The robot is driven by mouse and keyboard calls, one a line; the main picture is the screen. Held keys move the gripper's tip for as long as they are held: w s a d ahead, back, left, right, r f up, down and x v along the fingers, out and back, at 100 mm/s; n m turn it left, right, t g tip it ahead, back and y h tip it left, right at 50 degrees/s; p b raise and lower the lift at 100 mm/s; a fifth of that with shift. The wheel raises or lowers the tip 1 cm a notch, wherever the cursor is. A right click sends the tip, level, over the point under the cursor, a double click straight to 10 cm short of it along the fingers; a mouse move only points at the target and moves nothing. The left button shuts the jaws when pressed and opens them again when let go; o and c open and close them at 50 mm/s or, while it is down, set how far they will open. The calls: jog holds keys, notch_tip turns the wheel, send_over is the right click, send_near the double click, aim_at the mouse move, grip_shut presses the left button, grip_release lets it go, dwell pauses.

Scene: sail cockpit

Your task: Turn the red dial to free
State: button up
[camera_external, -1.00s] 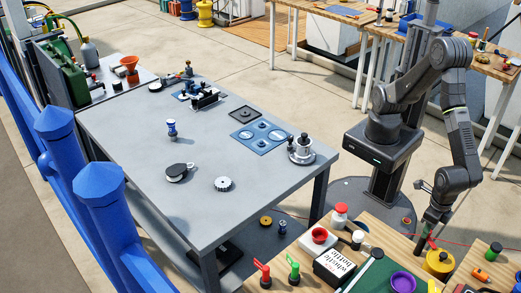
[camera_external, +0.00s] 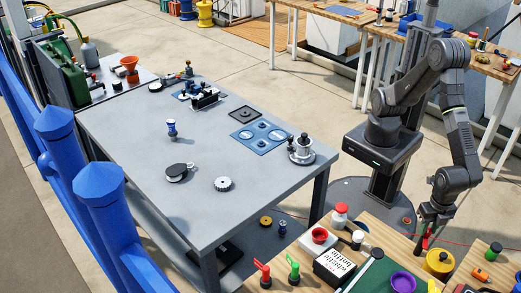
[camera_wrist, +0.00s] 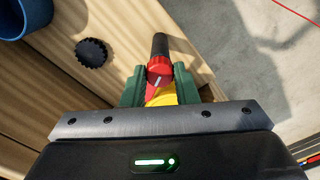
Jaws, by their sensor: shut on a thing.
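The red dial (camera_wrist: 160,70) has a white pointer line and sits between the green fingertips of my gripper (camera_wrist: 159,86) in the wrist view. A black cylindrical part extends beyond it, and a yellow part (camera_wrist: 161,97) shows on the near side. My gripper is shut on the dial, as far as the fingers show. In the external view my gripper (camera_external: 427,236) points down at the wooden bench's edge, with a bit of red (camera_external: 427,241) at its tips. Any markings around the dial are too small or hidden to read.
A yellow round container (camera_external: 439,262) stands close beside my gripper. A black knurled knob (camera_wrist: 91,53) and a blue round rim (camera_wrist: 24,14) show in the wrist view. The grey table (camera_external: 130,150) stands to the left. Open floor lies beyond the bench edge.

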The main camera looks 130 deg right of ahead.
aim_at(428, 230)
jog(key=shift+m, duration=2.3)
jog(key=shift+r, duration=0.1)
jog(key=o, duration=1)
notch_tip(428, 230, up, 14)
jog(key=shift+f, duration=0.25)
